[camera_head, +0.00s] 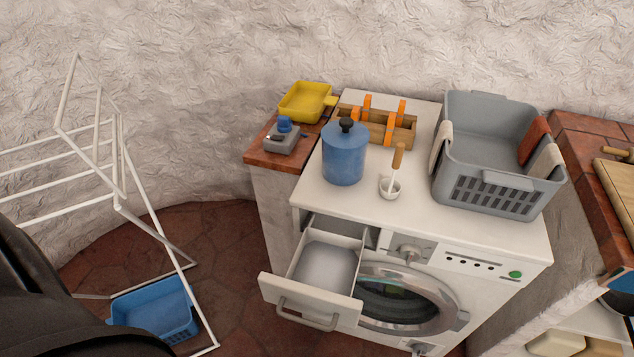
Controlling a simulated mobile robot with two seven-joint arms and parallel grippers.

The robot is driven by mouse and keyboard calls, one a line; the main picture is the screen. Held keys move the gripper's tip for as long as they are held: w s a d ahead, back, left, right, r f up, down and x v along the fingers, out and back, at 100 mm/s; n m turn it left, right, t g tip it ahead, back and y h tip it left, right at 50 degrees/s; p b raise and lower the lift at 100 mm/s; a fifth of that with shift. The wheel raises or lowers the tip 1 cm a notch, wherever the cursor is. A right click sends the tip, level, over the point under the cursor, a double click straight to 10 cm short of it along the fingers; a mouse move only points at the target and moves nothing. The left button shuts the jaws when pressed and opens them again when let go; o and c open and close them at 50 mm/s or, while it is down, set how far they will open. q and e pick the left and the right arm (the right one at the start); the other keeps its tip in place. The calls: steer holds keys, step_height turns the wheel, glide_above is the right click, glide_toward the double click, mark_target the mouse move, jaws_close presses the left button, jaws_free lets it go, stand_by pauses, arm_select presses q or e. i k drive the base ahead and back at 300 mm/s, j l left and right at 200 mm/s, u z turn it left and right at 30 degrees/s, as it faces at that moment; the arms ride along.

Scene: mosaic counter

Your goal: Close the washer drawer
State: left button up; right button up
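The white washer (497,236) stands in the middle right, with a round door (404,300) on its front. Its drawer (312,308) is pulled out at the upper left of the front. The drawer's inside looks empty, and a grey bar handle (306,315) is on its face. Neither of my grippers shows in the head view. A dark, rounded shape fills the lower left corner.
A white drying rack (150,232) and a blue tub (155,308) are at left.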

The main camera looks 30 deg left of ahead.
mark_target(319, 281)
steer(key=u, duration=1.1)
